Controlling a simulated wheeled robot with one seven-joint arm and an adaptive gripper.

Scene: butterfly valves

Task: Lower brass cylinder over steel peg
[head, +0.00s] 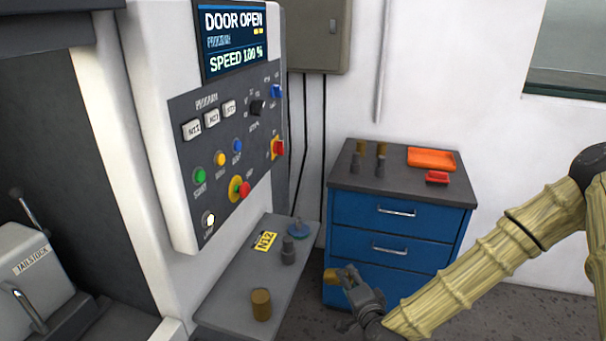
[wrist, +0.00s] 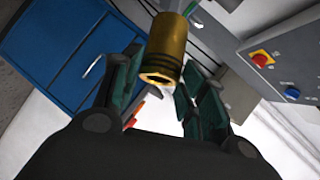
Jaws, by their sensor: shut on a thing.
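My gripper (head: 345,277) is shut on a brass cylinder (head: 331,275) and holds it in the air, right of the grey shelf and in front of the blue cabinet. In the wrist view the brass cylinder (wrist: 167,48) sits between the fingers of my gripper (wrist: 162,66), with its hollow end facing the camera. A dark grey stepped steel peg (head: 288,251) stands upright on the shelf, left of and apart from the held cylinder. A second brass cylinder (head: 261,305) stands near the shelf's front.
The blue cabinet (head: 390,235) carries brass and grey pieces, an orange tray (head: 431,160) and a red item (head: 437,177).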

